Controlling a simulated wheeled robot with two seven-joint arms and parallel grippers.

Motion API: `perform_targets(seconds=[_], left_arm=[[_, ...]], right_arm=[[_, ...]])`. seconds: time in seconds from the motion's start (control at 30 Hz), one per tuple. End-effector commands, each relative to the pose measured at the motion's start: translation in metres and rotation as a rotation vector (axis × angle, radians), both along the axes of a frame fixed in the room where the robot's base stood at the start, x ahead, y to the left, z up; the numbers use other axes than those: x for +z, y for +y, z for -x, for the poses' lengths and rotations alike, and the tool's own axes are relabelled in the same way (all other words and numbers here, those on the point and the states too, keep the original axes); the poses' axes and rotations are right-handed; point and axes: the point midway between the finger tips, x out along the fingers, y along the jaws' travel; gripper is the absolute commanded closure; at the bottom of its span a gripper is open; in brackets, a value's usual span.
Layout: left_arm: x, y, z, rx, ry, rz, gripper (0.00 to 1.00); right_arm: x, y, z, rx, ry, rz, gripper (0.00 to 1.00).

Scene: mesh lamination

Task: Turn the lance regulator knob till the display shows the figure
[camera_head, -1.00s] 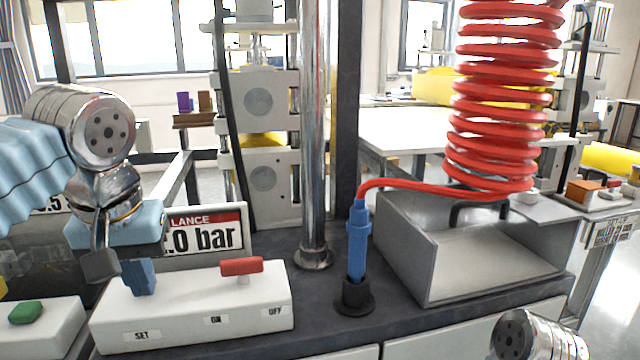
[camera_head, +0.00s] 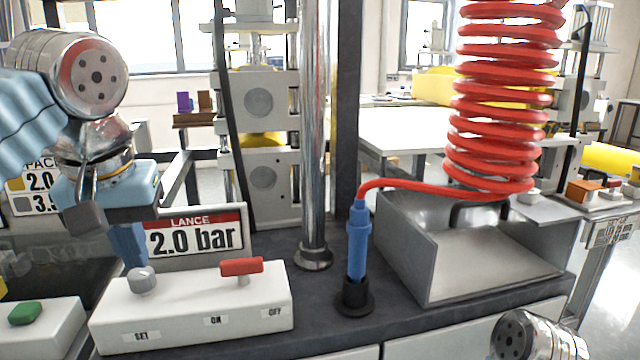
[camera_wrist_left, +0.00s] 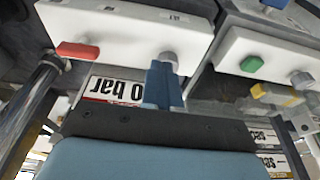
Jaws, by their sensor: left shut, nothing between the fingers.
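The lance regulator is a white box (camera_head: 190,318) with a grey knob (camera_head: 142,280) above the SET label and a red lever (camera_head: 241,266) near the ON and OFF labels. A sign behind it, the lance display (camera_head: 196,235), reads "LANCE 2.0 bar". My left gripper (camera_head: 132,262) is shut and empty, its blue fingers pointing down just above and behind the knob, apart from it as far as I can tell. The left wrist view shows the shut fingers (camera_wrist_left: 163,88) close to the knob (camera_wrist_left: 169,60). My right arm shows at the lower right; its gripper is out of view.
A second white box with a green button (camera_head: 25,312) stands at the left. A steel post (camera_head: 314,150) rises behind the lance box. A blue lance (camera_head: 357,240) stands in a black holder, joined to a red coiled hose (camera_head: 500,100). A grey metal tray (camera_head: 480,265) is at the right.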

Motion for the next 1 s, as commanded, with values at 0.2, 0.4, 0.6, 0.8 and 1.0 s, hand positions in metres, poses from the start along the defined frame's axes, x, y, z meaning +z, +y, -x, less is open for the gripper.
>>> perform_targets(seconds=[0.2, 0.4, 0.6, 0.8, 1.0], left_arm=[[0.014, 0.0, 0.0, 0.0, 0.001, 0.0, 1.0], [0.014, 0.0, 0.0, 0.0, 0.001, 0.0, 1.0], [0.022, 0.02, 0.001, 0.006, 0.001, 0.002, 1.0], [0.014, 0.024, 0.002, 0.0, 0.002, -0.001, 1.0], [-0.016, 0.024, 0.002, 0.001, 0.003, 0.0, 1.0]], right_arm=[[0.0, 0.0, 0.0, 0.0, 0.0, 0.0, 0.57], [0.0, 0.0, 0.0, 0.0, 0.0, 0.0, 0.57], [0.0, 0.0, 0.0, 0.0, 0.0, 0.0, 0.57], [0.0, 0.0, 0.0, 0.0, 0.0, 0.0, 0.57], [-0.006, 0.0, 0.0, 0.0, 0.0, 0.0, 0.57]])
